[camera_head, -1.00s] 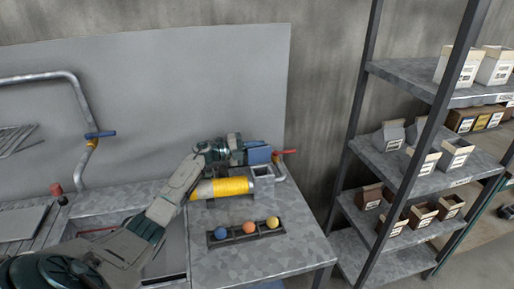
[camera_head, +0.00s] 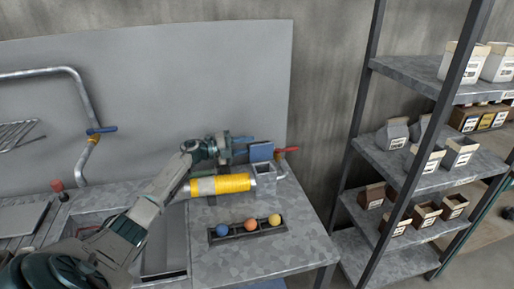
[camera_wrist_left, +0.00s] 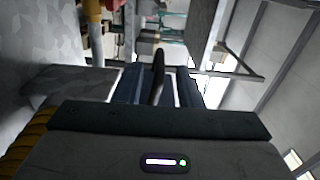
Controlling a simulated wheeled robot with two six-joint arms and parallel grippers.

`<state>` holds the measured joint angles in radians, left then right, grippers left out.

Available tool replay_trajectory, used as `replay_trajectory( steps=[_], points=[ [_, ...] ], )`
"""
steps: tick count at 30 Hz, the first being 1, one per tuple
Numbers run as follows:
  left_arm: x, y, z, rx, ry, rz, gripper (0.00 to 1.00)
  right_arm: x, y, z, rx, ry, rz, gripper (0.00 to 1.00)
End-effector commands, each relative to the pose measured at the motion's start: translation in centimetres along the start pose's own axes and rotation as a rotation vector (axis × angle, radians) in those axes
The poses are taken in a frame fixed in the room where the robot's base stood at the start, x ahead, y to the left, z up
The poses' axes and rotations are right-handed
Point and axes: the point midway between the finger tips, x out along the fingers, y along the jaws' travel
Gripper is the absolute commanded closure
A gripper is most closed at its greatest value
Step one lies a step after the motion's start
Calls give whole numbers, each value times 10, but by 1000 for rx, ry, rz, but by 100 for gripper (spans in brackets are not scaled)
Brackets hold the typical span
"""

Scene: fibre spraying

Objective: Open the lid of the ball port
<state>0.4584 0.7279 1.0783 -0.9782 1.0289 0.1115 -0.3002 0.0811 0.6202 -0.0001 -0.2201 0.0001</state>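The ball port (camera_head: 283,180) is a grey metal box at the right end of the yellow cylinder (camera_head: 232,183). A blue square panel, seemingly its lid (camera_head: 261,152), stands at a steep tilt over the port. A red handle (camera_head: 288,150) points right behind it. My left gripper (camera_head: 247,146) is just left of the panel, its blue fingers spread apart and pointing right. In the left wrist view, a dark rod (camera_wrist_left: 158,72) shows between the spread fingers; contact cannot be told. My right gripper is not in view.
A black tray (camera_head: 214,240) with blue, orange and yellow balls lies in front of the cylinder. A shelf rack (camera_head: 372,150) with small boxes stands at the right. A sink (camera_head: 165,250) and bent pipe (camera_head: 77,85) are at the left. The table's front right is clear.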

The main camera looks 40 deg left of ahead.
Motion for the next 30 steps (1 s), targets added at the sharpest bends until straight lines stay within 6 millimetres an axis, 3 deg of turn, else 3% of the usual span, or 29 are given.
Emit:
replay_trajectory(
  steps=[3,10,30],
  points=[
    [-26,5,0,3,0,5,68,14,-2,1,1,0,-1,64],
    [-56,2,0,1,1,2,68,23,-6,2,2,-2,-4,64],
    [-62,0,-1,0,1,0,68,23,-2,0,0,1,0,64]
  ],
)
